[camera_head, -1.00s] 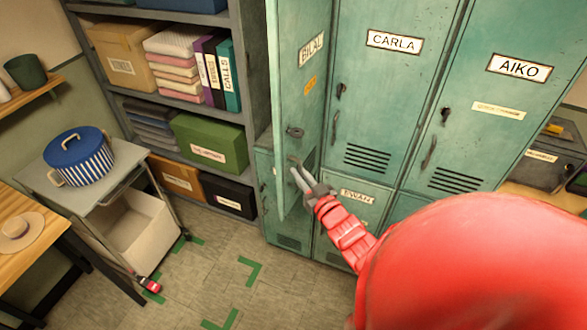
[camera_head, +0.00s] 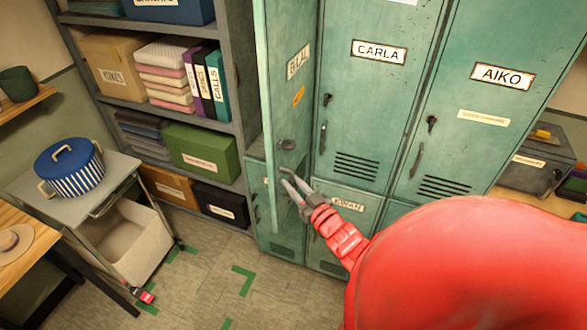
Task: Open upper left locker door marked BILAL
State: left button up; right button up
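The BILAL door (camera_head: 287,95) is the upper left locker door, pale green with a white name label. It stands partly open, its left edge swung out toward me in front of the locker below. A dark latch (camera_head: 287,145) sits on its face, with a handle below it. My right gripper (camera_head: 285,176), on a red arm, is at the door's lower part beside that handle. Its two grey fingers are spread apart. I cannot tell whether they touch the handle. My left gripper is not in view.
The CARLA (camera_head: 368,110) and AIKO (camera_head: 475,120) doors are shut at the right. A grey shelf (camera_head: 236,80) with boxes and binders stands at the left. A cart (camera_head: 117,178) carries a blue striped pot (camera_head: 72,172). The floor (camera_head: 205,290) before the lockers is open, with green tape marks.

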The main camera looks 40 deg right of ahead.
jog(key=s+a+p, duration=0.1)
jog(key=s+p, duration=0.5)
jog(key=s, duration=1.1)
jog(key=shift+s+a, duration=0.2)
jog(key=shift+a, duration=0.1)
